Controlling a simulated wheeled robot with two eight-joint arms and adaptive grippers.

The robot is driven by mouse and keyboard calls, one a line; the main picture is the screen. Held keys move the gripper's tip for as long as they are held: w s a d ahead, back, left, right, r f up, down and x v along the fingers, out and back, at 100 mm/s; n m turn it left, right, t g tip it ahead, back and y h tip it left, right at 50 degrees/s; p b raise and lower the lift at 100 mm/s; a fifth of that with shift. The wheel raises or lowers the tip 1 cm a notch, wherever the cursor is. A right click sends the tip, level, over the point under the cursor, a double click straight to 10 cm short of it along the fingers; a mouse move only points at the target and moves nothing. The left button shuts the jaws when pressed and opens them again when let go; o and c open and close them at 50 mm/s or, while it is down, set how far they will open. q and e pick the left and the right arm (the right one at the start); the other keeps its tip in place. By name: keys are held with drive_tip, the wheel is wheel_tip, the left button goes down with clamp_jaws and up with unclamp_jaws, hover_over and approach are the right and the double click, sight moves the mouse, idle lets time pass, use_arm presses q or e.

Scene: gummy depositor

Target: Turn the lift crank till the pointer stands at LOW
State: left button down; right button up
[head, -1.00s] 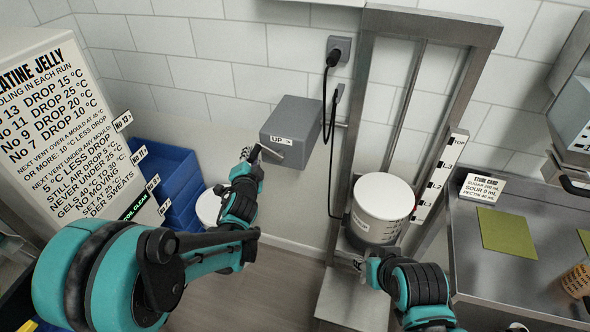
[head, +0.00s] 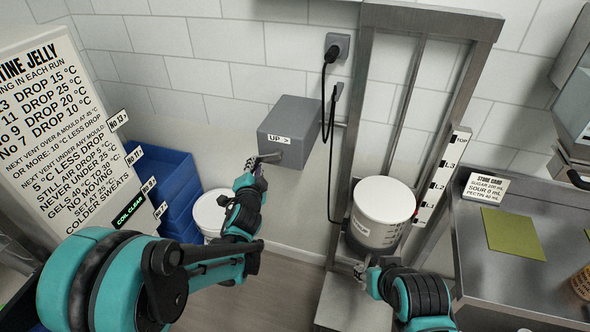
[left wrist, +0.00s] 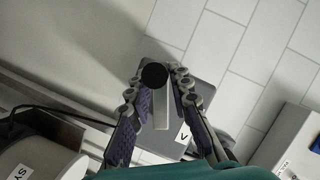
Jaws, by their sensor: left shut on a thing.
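The lift crank (head: 269,157) sticks out of a grey box (head: 292,125) marked UP with an arrow. My left gripper (head: 257,166) is shut on the crank; the left wrist view shows its black knob (left wrist: 153,75) between the fingers (left wrist: 155,98). A white pot (head: 384,200) stands in the lift frame (head: 363,100). A white scale (head: 445,175) reads TOP, L3, L2 and L1 downward. A small red mark (head: 416,205), perhaps the pointer, shows near L1, partly behind the pot. My right gripper (head: 360,268) is just below the pot; its jaws are unclear.
Blue bins (head: 170,190) and a white bucket (head: 209,212) stand left of the crank. A steel bench (head: 500,285) with a card (head: 485,188) and green mat (head: 514,233) is at right. Black cables (head: 330,150) hang between the box and the lift.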

use_arm(q)
drive_tip(key=shift+s+d+f+b, duration=0.1)
drive_tip(key=shift+d+f+b, duration=0.2)
drive_tip(key=shift+f, duration=0.45)
use_arm(e)
drive_tip(key=shift+d+f, duration=0.15)
drive_tip(key=shift+f, duration=0.6)
use_arm(q)
drive_tip(key=shift+a, duration=0.1)
drive_tip(key=f, duration=0.1)
drive_tip(key=d+f+b, duration=0.1)
drive_tip(key=b, duration=0.1)
drive_tip(key=shift+s+d+f, duration=0.2)
drive_tip(key=shift+s+f, duration=0.15)
drive_tip(key=shift+f, duration=0.05)
use_arm(e)
wheel_tip(320, 180, down, 2)
drive_tip(key=shift+f, duration=0.25)
